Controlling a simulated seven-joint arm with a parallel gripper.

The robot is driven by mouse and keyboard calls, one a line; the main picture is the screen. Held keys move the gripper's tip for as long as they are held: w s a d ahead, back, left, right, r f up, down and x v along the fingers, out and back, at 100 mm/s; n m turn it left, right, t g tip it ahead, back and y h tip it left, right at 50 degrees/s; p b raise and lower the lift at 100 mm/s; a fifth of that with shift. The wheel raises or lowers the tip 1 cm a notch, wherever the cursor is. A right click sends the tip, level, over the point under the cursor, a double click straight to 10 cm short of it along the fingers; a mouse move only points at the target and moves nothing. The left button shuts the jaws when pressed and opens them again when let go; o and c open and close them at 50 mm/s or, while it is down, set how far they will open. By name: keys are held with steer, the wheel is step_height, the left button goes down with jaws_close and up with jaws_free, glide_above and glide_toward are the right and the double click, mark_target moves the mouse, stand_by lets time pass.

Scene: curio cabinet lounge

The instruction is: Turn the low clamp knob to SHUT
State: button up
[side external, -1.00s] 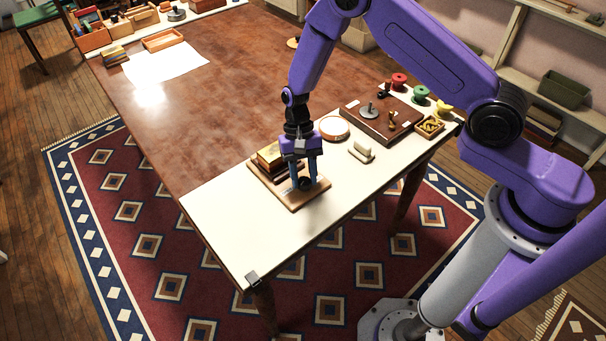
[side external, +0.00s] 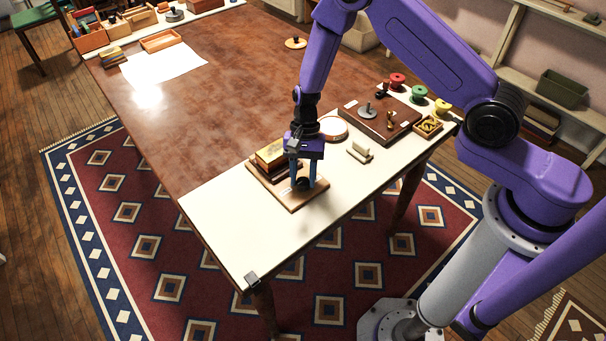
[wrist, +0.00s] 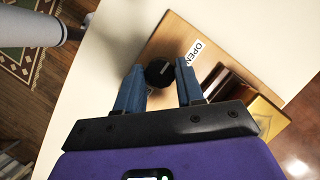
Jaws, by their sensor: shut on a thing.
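The low clamp knob (wrist: 159,73) is a round black knob on a wooden board (wrist: 165,35). A faint pale mark shows on its top. In the wrist view it sits between the two blue fingers of my gripper (wrist: 160,68), which is shut on it. A white label reading OPEN (wrist: 194,53) lies on the board to the right of the knob. No SHUT label can be made out. In the side view my gripper (side external: 304,185) points down at the board (side external: 291,205), and its fingers mostly hide the knob.
Book-like blocks (side external: 271,155) stand on the board close behind my gripper. To the right are a small cream block (side external: 360,152), a round white-topped dish (side external: 333,128) and a brown board with small fittings (side external: 381,124). The white tabletop (side external: 235,215) at the front left is clear.

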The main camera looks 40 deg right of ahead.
steer(key=o, duration=1)
steer(key=v, duration=1.7)
steer(key=shift+r, duration=0.3)
steer(key=s+a+r+n+h, duration=0.2)
steer(key=s+r+n, duration=0.2)
steer(key=s+n, duration=0.25)
steer(key=s+d+r+n+t, duration=0.1)
steer(key=s+d+r+n, duration=0.1)
steer(key=s+d+n, duration=0.2)
steer(key=s+d+r+n+t+h, duration=0.1)
steer(key=s+d+r+n+t, duration=0.1)
steer(key=s+n, duration=0.9)
steer(key=s+d+r, duration=0.1)
steer(key=s+d, duration=0.1)
steer(key=s, duration=0.7)
steer(key=shift+s, duration=0.15)
